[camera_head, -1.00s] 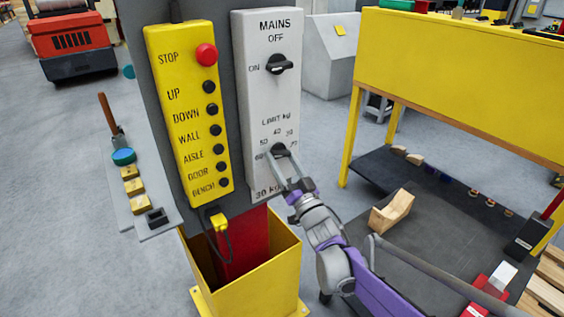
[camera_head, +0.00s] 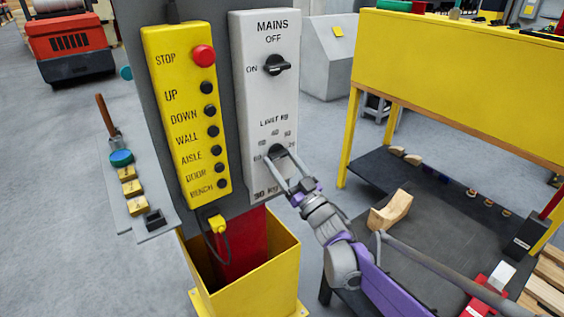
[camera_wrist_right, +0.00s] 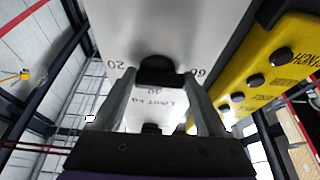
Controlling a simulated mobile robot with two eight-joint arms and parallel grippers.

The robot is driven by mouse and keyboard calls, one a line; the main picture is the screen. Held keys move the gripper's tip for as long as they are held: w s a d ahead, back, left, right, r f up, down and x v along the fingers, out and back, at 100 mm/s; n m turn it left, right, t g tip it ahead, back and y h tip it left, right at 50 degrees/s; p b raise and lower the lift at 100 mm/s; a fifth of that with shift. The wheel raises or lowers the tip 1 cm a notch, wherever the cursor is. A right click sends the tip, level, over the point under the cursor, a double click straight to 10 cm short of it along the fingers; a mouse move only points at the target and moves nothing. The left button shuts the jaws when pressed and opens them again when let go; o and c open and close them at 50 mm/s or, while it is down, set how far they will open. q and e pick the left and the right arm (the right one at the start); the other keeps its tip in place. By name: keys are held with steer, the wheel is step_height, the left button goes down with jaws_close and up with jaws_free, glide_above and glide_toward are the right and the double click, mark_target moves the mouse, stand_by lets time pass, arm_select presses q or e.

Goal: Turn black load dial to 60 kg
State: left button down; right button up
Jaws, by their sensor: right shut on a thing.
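The black load dial (camera_head: 278,149) is on the lower part of the white panel (camera_head: 266,100), under a "LIMIT kg" label and inside an arc of numbers. It also shows in the wrist view (camera_wrist_right: 156,70), between the 20 and 60 marks. The lettering at the panel's bottom (camera_head: 267,192) appears to read 30 kg. My right gripper (camera_head: 279,157) is shut on the dial, one finger on each side; in the wrist view both fingers (camera_wrist_right: 157,80) flank it. The dial's pointer direction is hard to make out. My left gripper is not in view.
A black MAINS switch (camera_head: 277,65) is higher on the same panel. A yellow button box (camera_head: 186,110) with a red STOP button (camera_head: 204,55) stands close to the left. A yellow bin (camera_head: 255,275) is below. A yellow workbench (camera_head: 450,70) stands at the right.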

steer(key=o, duration=1.3)
steer(key=v, duration=1.1)
steer(key=shift+w, duration=0.1)
